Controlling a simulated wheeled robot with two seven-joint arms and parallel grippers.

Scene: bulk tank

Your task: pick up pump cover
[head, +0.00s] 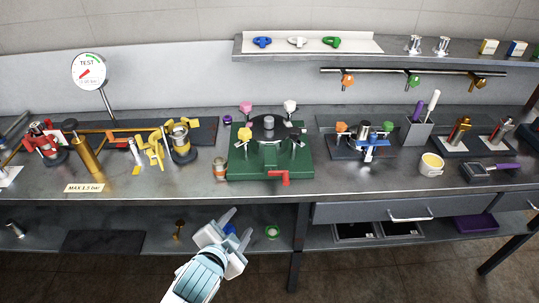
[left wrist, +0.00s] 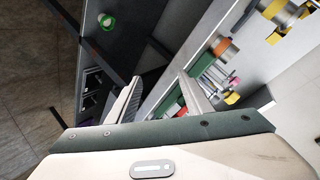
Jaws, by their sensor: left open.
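A dark round cover with a grey knob on top (head: 269,126), which looks like the pump cover, sits on the green pump base (head: 240,166) in the middle of the bench. Knobs in pink, white, yellow and purple stand around it, and a red handle (head: 285,177) sticks out in front. My left gripper (head: 237,238) is open and empty, in front of the bench edge and below the bench top, apart from the cover. In the left wrist view, its two fingers (left wrist: 160,88) are spread with nothing between them. Part of the green base (left wrist: 203,57) shows beyond them. The right gripper is not in view.
A small jar (head: 220,169) stands just left of the green base. Yellow fittings (head: 153,148) are further left. A blue-handled valve (head: 369,143) and a white-yellow tub (head: 431,165) are to the right. The lower shelf holds a green ring (head: 272,232). The front bench strip is mostly clear.

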